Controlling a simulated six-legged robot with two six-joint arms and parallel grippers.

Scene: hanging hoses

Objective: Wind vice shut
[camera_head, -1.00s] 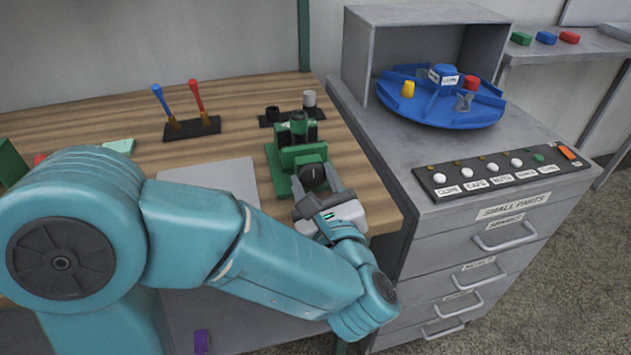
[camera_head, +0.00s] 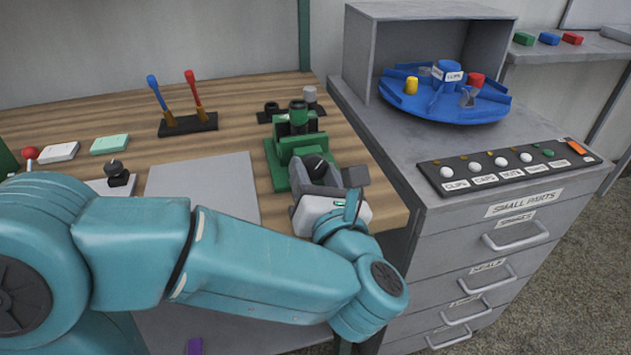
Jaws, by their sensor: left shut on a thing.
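The green vice (camera_head: 279,170) stands near the right front edge of the wooden bench. My right gripper is out of view.
A stand with blue and red tools (camera_head: 188,124) is behind left. A grey mat (camera_head: 205,185) lies left of the vice. A black knob on a plate (camera_head: 118,172) is further left. A grey drawer cabinet (camera_head: 440,205) with a blue carousel (camera_head: 440,108) stands right.

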